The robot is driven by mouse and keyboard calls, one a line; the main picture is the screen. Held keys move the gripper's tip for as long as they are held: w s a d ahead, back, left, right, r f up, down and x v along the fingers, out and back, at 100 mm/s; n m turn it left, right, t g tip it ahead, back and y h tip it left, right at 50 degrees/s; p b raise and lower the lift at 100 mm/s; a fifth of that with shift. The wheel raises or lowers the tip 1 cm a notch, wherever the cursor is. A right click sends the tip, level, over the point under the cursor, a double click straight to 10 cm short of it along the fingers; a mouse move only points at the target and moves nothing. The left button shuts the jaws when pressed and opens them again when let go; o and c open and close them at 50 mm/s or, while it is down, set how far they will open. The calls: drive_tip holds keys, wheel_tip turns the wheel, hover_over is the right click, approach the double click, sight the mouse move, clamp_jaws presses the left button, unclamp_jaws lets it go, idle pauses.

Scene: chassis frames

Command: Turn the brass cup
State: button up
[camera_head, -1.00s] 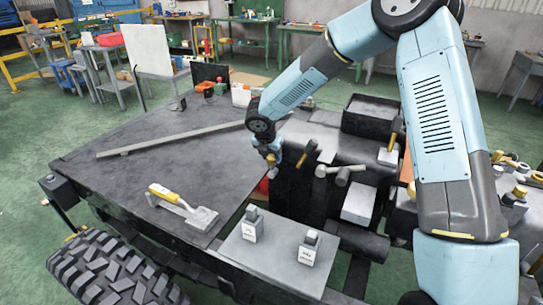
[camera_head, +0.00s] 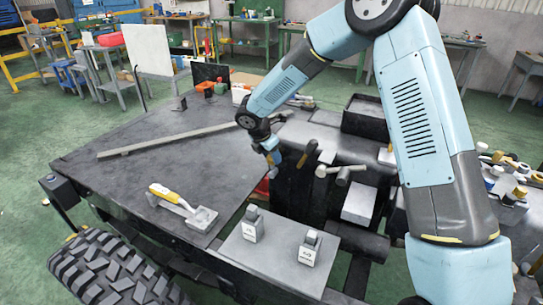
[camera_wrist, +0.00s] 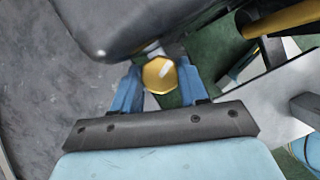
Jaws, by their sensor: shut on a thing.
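The brass cup (camera_wrist: 160,75) shows in the wrist view as a shiny round gold shape between the two blue fingers of my gripper (camera_wrist: 154,88). The fingers are shut on its left and right sides. In the head view my gripper (camera_head: 271,157) points down at the right edge of the dark deck. The cup is small there and largely covered by the fingers, so its turn angle cannot be read.
Near the gripper are dark chassis blocks and pale cylinders (camera_head: 342,172). A yellow-handled tool (camera_head: 180,205) lies on the deck (camera_head: 140,165), with a long bar (camera_head: 165,139) behind. Two labelled blocks (camera_head: 251,228) stand on a grey plate (camera_head: 268,258) in front.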

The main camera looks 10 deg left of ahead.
drive_tip(key=o, duration=1.1)
drive_tip(key=shift+c, duration=0.2)
drive_tip(key=n+y, duration=0.1)
drive_tip(key=n, duration=0.3)
drive_tip(key=shift+d+t, duration=0.15)
drive_tip(key=shift+t, duration=0.15)
drive_tip(key=shift+s+r+n+y, duration=0.15)
drive_tip(key=shift+r+n+y, duration=0.15)
drive_tip(key=shift+y, duration=0.1)
drive_tip(key=s+a+r+m+h, duration=0.1)
drive_tip(key=a+r+m, duration=0.1)
drive_tip(key=r, duration=0.4)
drive_tip(key=s+a+r+m+g, duration=0.1)
drive_tip(key=s+a+r+m, duration=0.1)
drive_tip(key=r, duration=0.4)
drive_tip(key=shift+s+m+h, duration=0.2)
drive_tip(key=shift+m+h, duration=0.2)
drive_tip(key=shift+m, duration=0.2)
